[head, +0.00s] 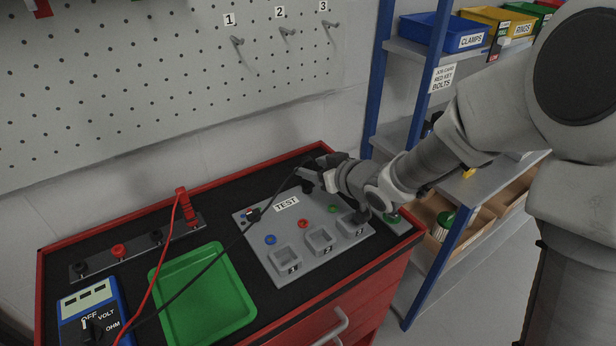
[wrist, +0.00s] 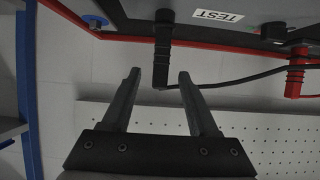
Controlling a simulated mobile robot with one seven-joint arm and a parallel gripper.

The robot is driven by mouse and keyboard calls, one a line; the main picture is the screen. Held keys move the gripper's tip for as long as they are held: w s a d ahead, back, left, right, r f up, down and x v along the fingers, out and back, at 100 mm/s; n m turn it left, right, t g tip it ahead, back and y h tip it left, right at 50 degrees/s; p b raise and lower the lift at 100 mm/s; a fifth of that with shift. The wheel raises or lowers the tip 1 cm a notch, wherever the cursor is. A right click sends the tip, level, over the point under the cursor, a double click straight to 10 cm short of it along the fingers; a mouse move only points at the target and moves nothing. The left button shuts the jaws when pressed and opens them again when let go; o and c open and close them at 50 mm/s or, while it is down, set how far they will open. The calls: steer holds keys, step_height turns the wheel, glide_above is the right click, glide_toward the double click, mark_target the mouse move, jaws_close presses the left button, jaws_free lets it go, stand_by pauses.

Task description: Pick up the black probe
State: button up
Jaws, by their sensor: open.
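The black probe (wrist: 163,48) shows in the wrist view as a dark ribbed handle, its far end against the bench top, with a black cable from its near end. It stands upright near the back edge of the bench, behind the TEST panel (head: 352,252). In the head view the black probe (head: 307,186) is partly hidden by my gripper (head: 316,172). In the wrist view my gripper (wrist: 158,74) is open and empty, fingers pointing toward the probe. The probe's near end lies at or just beyond the gap between the fingertips; contact cannot be told.
A red probe (head: 186,207) stands in a strip of sockets at the left. Its red cable and the black cable run to a blue multimeter (head: 92,312). A green tray (head: 240,318) lies in front. A pegboard wall (head: 150,90) is behind; shelving (head: 428,142) stands right.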

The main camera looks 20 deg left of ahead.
steer(key=shift+b+x, duration=0.7)
steer(key=shift+x, duration=2.5)
steer(key=shift+f, duration=0.1)
steer(key=shift+s+d, duration=0.1)
jaws_close()
